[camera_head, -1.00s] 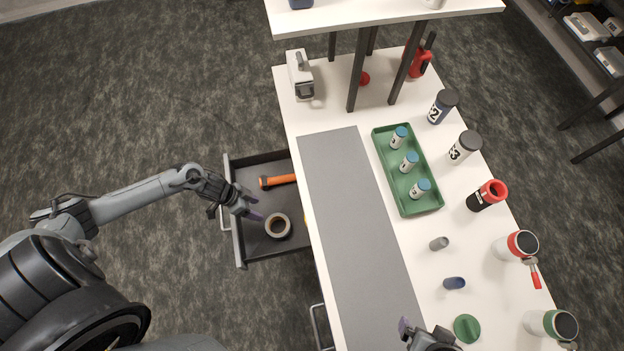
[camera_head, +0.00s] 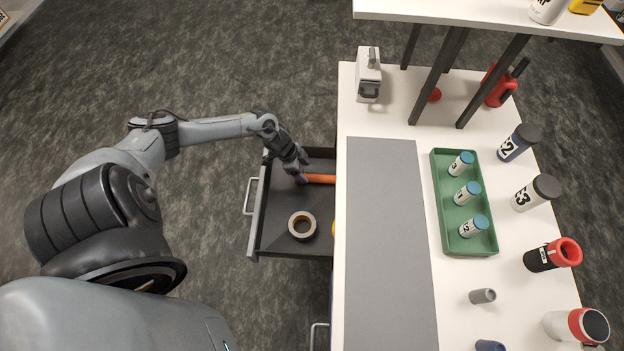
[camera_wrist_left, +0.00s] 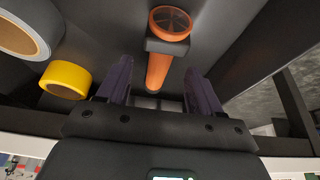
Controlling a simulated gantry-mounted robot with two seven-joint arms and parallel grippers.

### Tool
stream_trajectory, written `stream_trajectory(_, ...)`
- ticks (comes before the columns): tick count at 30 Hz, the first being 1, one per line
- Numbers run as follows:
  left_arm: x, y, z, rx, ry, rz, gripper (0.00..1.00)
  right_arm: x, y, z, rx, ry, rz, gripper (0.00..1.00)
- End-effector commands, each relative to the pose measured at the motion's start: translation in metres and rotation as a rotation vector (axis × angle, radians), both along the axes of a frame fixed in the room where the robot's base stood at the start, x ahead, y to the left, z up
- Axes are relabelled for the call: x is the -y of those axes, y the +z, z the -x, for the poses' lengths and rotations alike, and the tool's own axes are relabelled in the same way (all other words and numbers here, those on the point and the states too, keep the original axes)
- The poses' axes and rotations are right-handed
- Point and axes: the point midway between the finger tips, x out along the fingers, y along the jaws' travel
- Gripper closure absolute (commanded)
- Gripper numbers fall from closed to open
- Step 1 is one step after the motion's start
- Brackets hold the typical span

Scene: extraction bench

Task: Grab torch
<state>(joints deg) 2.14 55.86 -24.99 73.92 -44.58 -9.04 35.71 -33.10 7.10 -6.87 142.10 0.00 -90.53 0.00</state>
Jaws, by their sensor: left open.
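The orange torch (camera_head: 320,179) lies in the open dark drawer (camera_head: 284,243), its right part under the bench edge and its left end hidden by my left gripper (camera_head: 303,176) in the head view. In the left wrist view the torch (camera_wrist_left: 158,68) shows its round orange end, a dark collar and an orange body. My left gripper (camera_wrist_left: 158,85) is open, with its two purple fingers on either side of the torch body in that view. I cannot tell whether they touch it. My right gripper is out of view.
A roll of tape (camera_head: 302,225) lies in the drawer beside the torch, and a yellow roll (camera_wrist_left: 66,79) lies near it. The bench top (camera_head: 390,320) with a grey mat (camera_head: 385,230) overhangs the drawer. A green tray (camera_head: 470,243) holds several small bottles.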

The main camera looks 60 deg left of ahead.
Motion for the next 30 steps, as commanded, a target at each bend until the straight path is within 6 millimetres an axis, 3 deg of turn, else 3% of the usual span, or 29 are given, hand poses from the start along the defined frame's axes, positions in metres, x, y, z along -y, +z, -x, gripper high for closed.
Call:
stream_trajectory(7,0.004,-0.014,-0.006,0.001,0.001,0.001,0.35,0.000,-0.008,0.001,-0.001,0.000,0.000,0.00)
stream_trajectory(16,0.012,-0.047,-0.021,0.001,0.001,0.002,0.35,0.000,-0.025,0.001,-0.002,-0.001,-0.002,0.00)
stream_trajectory(27,0.013,-0.052,-0.022,0.000,0.000,0.000,0.35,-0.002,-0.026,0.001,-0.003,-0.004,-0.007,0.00)
stream_trajectory(30,0.013,-0.052,-0.022,-0.001,0.000,0.001,0.50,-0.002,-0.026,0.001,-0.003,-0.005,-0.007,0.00)
